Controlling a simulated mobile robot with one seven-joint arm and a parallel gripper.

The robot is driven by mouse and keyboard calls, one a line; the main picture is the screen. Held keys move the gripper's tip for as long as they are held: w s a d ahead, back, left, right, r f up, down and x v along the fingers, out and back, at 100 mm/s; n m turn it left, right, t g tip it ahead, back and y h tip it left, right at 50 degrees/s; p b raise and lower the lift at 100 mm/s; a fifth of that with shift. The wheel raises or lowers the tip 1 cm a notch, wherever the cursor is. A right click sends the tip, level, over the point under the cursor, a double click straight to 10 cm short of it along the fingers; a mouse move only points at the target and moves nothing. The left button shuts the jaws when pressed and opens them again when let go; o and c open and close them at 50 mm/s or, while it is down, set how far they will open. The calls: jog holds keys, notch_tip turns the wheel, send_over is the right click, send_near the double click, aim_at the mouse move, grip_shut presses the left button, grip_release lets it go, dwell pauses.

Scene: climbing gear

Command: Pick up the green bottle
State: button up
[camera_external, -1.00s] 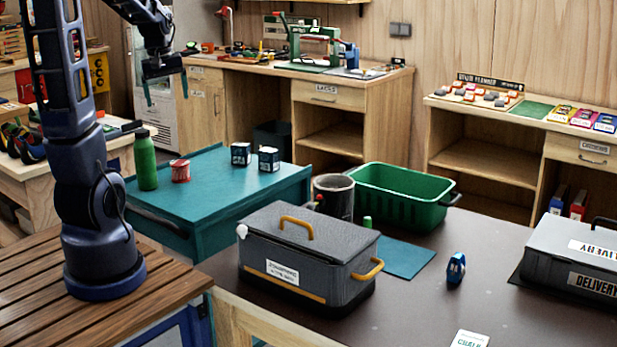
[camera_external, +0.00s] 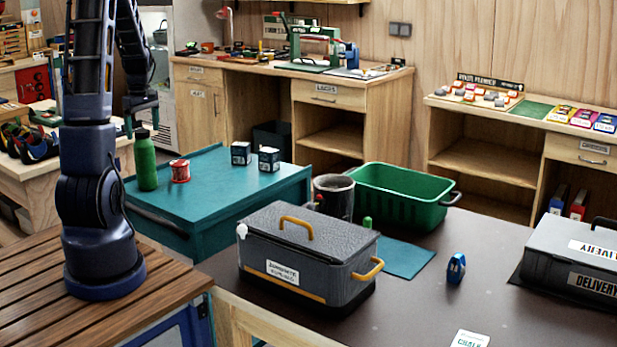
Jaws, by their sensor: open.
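The green bottle (camera_external: 145,163) stands upright with a dark cap near the left corner of the teal cart top. My gripper (camera_external: 141,118) is just above the bottle, with its fingers pointing down. One finger shows at the left of the bottle's cap; the other is hard to make out. The jaws are open and hold nothing. I cannot tell whether a finger touches the cap.
A red-and-white tin (camera_external: 180,171) stands close right of the bottle. Two dark boxes (camera_external: 241,153) (camera_external: 269,159) stand farther right on the teal cart (camera_external: 215,190). The cart's middle is clear. A grey case (camera_external: 308,250) and green basket (camera_external: 400,196) stand on the dark table.

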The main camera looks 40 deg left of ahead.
aim_at(144, 147)
jog(key=shift+a+f, duration=0.15)
jog(key=shift+f, duration=1.65)
jog(key=shift+a+f, duration=0.15)
jog(key=shift+f, duration=1.6)
jog(key=shift+c, duration=0.5)
jog(key=c, duration=1.2)
jog(key=shift+o, duration=0.2)
